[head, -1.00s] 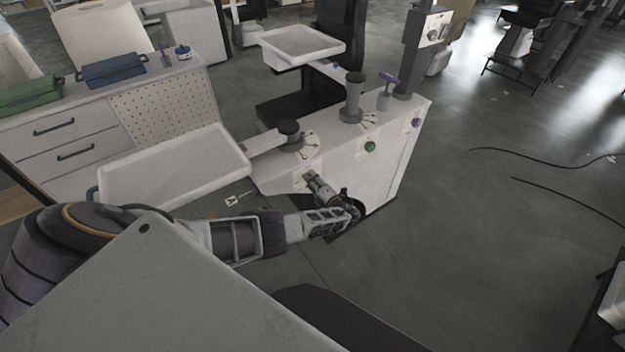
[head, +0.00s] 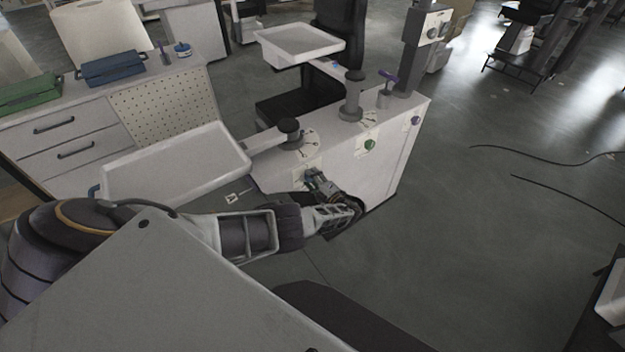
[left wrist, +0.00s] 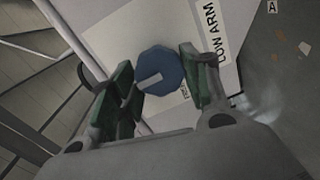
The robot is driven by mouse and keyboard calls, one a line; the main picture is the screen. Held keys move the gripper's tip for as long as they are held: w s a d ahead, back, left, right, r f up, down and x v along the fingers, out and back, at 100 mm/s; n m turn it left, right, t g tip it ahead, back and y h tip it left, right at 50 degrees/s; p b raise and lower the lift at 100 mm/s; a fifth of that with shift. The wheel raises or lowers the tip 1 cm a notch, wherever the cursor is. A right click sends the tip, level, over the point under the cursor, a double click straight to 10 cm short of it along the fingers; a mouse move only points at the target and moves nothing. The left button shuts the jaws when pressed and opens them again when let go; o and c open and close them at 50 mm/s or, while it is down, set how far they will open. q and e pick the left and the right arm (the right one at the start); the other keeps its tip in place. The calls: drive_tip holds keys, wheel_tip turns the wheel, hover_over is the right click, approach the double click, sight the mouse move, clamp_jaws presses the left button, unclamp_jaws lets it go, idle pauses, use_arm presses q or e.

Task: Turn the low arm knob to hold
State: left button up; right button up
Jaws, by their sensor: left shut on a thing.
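The low arm knob (left wrist: 160,72) is a blue, many-sided knob with a pale pointer bar, seen in the left wrist view. It sits on a pale panel beside a label (left wrist: 215,40) reading "LOW ARM". My left gripper (left wrist: 158,78) is shut on the knob, with green-padded fingers on both sides of it. A smaller label by the right finger is partly hidden. In the head view my left gripper (head: 318,183) reaches the front face of the white column base (head: 385,165), and hides most of the knob there. My right gripper is not in view.
A low white tray (head: 175,165) on an arm extends left from the base. A higher tray (head: 300,45) stands behind. A green knob (head: 369,145) and a purple knob (head: 415,121) are on the same face. Open floor lies to the right.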

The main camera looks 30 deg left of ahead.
use_arm(q)
drive_tip(key=shift+d, duration=0.1)
drive_tip(key=o, duration=1)
drive_tip(key=shift+d, duration=0.1)
drive_tip(key=f+v, duration=0.1)
drive_tip(key=v, duration=1)
drive_tip(key=shift+s+d+r, duration=0.25)
drive_tip(key=shift+d+r, duration=0.05)
drive_tip(key=shift+r, duration=0.2)
